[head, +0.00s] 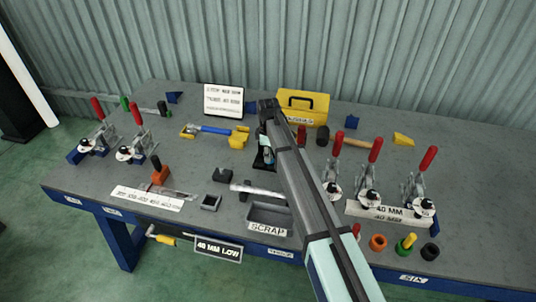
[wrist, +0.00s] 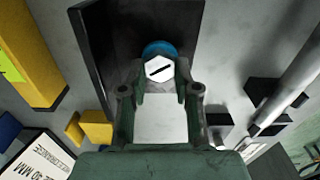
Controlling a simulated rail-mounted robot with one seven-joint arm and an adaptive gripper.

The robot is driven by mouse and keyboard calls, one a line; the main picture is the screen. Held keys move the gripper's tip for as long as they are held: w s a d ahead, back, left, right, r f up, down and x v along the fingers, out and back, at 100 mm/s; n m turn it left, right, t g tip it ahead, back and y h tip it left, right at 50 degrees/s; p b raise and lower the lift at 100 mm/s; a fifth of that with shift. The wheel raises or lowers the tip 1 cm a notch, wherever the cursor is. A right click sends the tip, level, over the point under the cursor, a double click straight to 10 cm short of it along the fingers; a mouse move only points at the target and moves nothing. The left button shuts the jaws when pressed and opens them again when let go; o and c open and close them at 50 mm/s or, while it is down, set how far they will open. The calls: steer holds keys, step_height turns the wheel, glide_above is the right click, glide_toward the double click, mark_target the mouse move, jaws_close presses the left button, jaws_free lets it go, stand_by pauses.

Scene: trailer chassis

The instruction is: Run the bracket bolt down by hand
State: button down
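The bracket bolt (wrist: 160,68) shows in the wrist view as a pale hex head with a dark line across it. A blue round part (wrist: 158,48) shows just behind it, against a dark upright bracket (wrist: 120,30). My gripper (wrist: 161,80) has one fingertip on each side of the bolt head, very close to it. I cannot tell whether the fingertips touch the head. In the head view my gripper (head: 265,155) is low at the middle of the bench, and my arm hides most of the bracket and the bolt.
A yellow toolbox (head: 303,106) and a sign (head: 223,101) stand behind. Red-handled clamps (head: 368,185) stand right, more clamps (head: 137,148) left. A scrap tray (head: 268,216), a grey bar (head: 256,190) and dark blocks (head: 222,175) lie in front.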

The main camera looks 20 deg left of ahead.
steer(key=shift+m, duration=0.4)
